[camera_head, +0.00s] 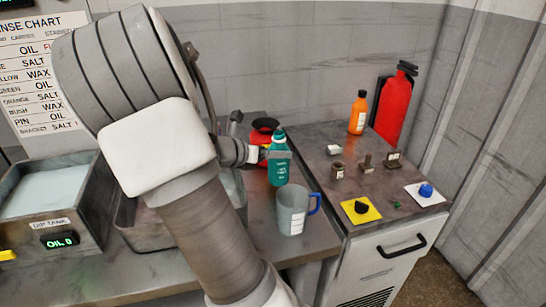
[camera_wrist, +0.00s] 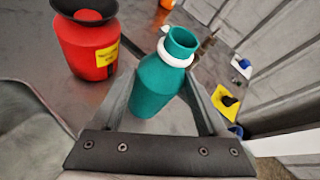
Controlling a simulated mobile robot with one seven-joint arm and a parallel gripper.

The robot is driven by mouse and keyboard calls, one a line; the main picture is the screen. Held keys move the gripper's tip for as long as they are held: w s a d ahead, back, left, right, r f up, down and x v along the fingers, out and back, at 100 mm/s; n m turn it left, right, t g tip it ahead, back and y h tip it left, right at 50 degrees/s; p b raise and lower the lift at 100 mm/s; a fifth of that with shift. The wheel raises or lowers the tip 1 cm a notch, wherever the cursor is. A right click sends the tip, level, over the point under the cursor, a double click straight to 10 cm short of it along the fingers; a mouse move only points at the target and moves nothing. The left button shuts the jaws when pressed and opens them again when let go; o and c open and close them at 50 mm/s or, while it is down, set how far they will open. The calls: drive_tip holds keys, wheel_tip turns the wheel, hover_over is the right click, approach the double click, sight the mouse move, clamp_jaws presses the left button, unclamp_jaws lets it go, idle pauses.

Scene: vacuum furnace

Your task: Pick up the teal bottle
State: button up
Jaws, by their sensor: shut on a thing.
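The teal bottle (camera_head: 279,170) stands upright at the back of the counter, right of a red container, in the head view. It has a white ring at its neck and a printed label. In the wrist view the teal bottle (camera_wrist: 159,88) lies between the two fingers of my gripper (camera_wrist: 160,98). My gripper (camera_head: 268,154) reaches it from the left and is shut on its upper body.
A red container with a black funnel-like top (camera_wrist: 87,42) stands close left of the bottle. A clear jug with a blue handle (camera_head: 292,212) is in front. An orange bottle (camera_head: 358,113), a fire extinguisher (camera_head: 393,106) and small parts are on the right. A dip tank (camera_head: 50,205) is at left.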

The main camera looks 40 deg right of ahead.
drive_tip(key=shift+r+p, duration=0.95)
drive_tip(key=shift+r, duration=2.5)
drive_tip(key=shift+r, duration=0.25)
